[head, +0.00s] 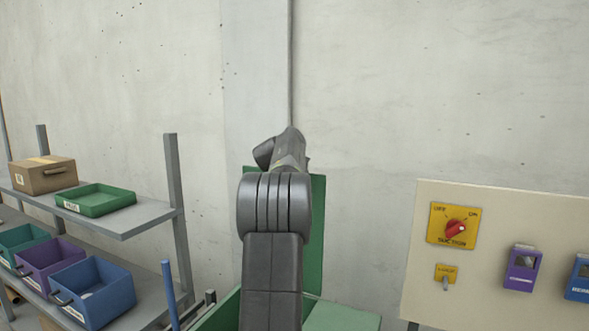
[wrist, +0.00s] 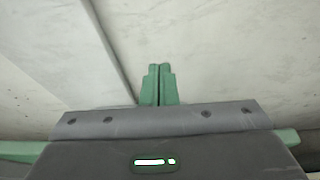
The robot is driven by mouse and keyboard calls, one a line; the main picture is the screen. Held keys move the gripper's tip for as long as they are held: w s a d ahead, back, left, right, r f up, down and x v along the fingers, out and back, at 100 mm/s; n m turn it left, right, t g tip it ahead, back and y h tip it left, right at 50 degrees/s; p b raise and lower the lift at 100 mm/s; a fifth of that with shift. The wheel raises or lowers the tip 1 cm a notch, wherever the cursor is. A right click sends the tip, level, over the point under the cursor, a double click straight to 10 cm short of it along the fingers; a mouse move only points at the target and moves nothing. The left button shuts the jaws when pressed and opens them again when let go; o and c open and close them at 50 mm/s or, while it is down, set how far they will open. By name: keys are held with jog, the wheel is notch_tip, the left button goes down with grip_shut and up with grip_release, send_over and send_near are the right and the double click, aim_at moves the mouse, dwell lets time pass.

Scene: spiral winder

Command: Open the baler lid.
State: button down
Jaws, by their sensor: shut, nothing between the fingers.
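A green upright panel (head: 317,235), which looks like the baler lid, stands behind my arm in the head view. It rises at the back of a green box-like body (head: 342,316), the baler, at the bottom edge. My arm covers much of both. My gripper shows in the wrist view with its two green fingers (wrist: 158,84) together and nothing between them. Green strips also show at both sides behind the gripper body in the wrist view; I cannot tell whether they touch it. The fingers are hidden in the head view.
A cream panel (head: 500,270) with a red suction knob (head: 456,229) stands at right. A grey shelf (head: 145,216) at left holds a cardboard box (head: 43,175), a green tray (head: 98,200) and coloured bins. A concrete wall (head: 420,90) is behind.

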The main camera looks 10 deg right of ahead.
jog(key=w+d+f+g+y, duration=0.1)
jog(key=w+d+f, duration=0.2)
jog(key=w, duration=0.1)
jog(key=shift+f, duration=0.2)
jog(key=shift+w, duration=0.1)
dwell(0.5)
jog(key=w+r+v, duration=0.1)
jog(key=v, duration=1.4)
jog(key=shift+r, duration=0.3)
jog(key=shift+d, duration=0.15)
jog(key=x, duration=1)
jog(key=shift+f, duration=0.4)
jog(key=shift+s+r, duration=0.1)
jog(key=shift+s, duration=0.1)
